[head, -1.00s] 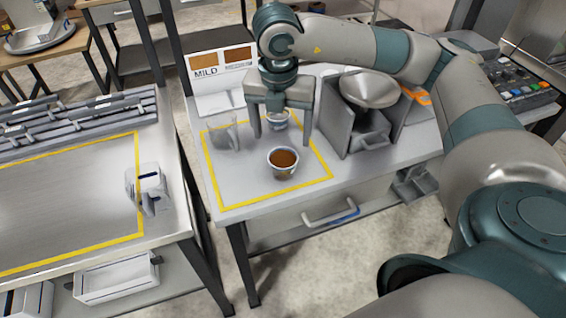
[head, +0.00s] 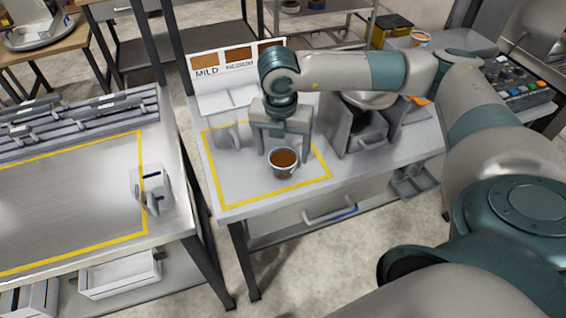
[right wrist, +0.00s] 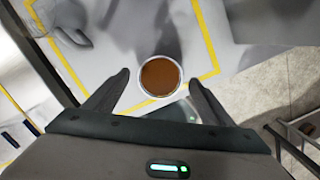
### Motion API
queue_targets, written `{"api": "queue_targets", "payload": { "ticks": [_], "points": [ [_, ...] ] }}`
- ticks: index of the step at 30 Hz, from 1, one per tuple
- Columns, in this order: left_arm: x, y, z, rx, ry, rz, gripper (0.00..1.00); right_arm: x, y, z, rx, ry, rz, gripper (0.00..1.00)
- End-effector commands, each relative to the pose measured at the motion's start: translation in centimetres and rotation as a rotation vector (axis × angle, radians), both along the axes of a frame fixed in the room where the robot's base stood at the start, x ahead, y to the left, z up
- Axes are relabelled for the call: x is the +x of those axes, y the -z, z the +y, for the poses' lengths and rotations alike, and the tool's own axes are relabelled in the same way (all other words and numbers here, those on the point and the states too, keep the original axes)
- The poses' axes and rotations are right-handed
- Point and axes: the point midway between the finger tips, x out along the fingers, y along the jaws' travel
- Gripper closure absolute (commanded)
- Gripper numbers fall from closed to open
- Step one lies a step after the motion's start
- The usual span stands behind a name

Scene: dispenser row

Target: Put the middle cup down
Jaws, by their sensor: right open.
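A cup of brown liquid (head: 283,164) stands upright near the front of the yellow-outlined area (head: 222,190) on the right-hand table. In the right wrist view the same cup (right wrist: 160,76) shows from above, with the brown surface filling its rim. My right gripper (head: 282,150) is open, its fingers reaching down just around the cup. In the wrist view the two fingertips lie on either side of the cup, with a gap visible at both. A pale, blurred mug-like shape (head: 232,137) stands to the left inside the outline. My left gripper is out of view.
A grey dispenser (head: 358,128) is right of the cup. A white object with a dark slot (head: 152,187) stands on the left table (head: 70,195).

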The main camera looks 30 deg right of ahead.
Motion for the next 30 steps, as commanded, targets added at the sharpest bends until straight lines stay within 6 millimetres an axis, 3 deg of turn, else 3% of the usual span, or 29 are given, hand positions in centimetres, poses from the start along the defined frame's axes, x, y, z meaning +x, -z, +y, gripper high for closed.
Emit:
{"api": "queue_targets", "payload": {
  "ticks": [3, 9, 23, 24, 30],
  "points": [
    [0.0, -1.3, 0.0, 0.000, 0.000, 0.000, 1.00, -0.1, 1.1, -0.1, -0.001, 0.000, 0.004, 0.24],
    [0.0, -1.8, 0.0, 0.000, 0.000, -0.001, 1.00, 0.1, 3.1, -0.3, 0.000, 0.001, 0.001, 0.24],
    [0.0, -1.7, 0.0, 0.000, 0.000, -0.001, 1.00, 0.2, 3.3, -0.3, 0.000, 0.001, 0.000, 0.24],
    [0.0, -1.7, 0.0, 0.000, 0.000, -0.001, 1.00, 0.2, 3.3, -0.3, 0.000, 0.001, 0.000, 0.26],
    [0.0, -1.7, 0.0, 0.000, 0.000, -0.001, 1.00, 0.2, 3.3, -0.3, 0.000, 0.001, 0.000, 0.71]
  ]
}}
